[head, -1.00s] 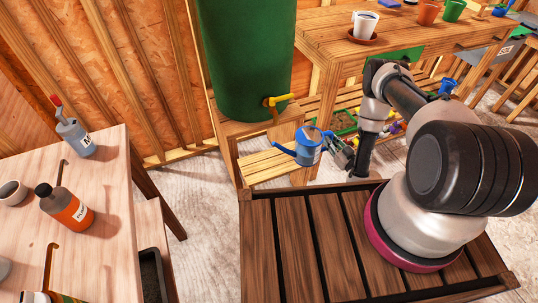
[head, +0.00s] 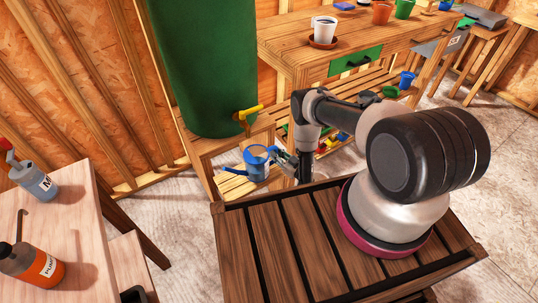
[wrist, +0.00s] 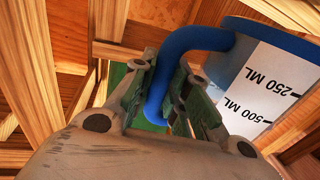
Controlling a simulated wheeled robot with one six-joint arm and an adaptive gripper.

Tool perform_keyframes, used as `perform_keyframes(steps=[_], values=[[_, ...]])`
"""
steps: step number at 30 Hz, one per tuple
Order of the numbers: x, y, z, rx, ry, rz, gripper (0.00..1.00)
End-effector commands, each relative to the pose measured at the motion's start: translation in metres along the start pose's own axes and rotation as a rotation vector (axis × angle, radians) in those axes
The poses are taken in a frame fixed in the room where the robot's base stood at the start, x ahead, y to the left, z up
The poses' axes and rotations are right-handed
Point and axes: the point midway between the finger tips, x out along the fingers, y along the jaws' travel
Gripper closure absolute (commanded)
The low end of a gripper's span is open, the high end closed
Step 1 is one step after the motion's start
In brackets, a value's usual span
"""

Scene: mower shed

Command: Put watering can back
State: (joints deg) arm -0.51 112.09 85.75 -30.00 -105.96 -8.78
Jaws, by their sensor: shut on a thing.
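The blue watering can (head: 257,166) hangs in my gripper (head: 287,160), in front of the wooden stand under the green barrel. In the wrist view my gripper (wrist: 165,92) is shut around the can's blue curved handle (wrist: 190,40). The can's body with a white scale marked 250 ML and 500 ML (wrist: 262,85) shows at the right there. In the head view its spout points left. Whether the can touches the stand's lower shelf (head: 235,185) behind it, I cannot tell.
The green barrel (head: 200,70) with a yellow tap (head: 250,112) stands on the stand. A wooden workbench (head: 290,45) carries a white cup (head: 323,30) and pots. A table at the left holds a spray bottle (head: 35,182) and an orange bottle (head: 35,264).

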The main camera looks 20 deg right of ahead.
Motion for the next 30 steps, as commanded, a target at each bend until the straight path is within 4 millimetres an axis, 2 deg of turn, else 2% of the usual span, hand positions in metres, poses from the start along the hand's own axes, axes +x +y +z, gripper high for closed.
perform_keyframes(steps=[1, 3, 13, 23, 30], values=[[0.011, 0.0, -0.001, -0.002, 0.003, -0.002, 1.0], [0.021, 0.0, -0.001, 0.0, 0.003, -0.001, 1.0], [0.046, 0.0, -0.001, 0.001, 0.003, -0.001, 1.0], [0.043, 0.0, 0.033, 0.0, 0.001, 0.001, 1.0], [0.043, 0.001, 0.035, 0.001, 0.0, 0.001, 1.0]])
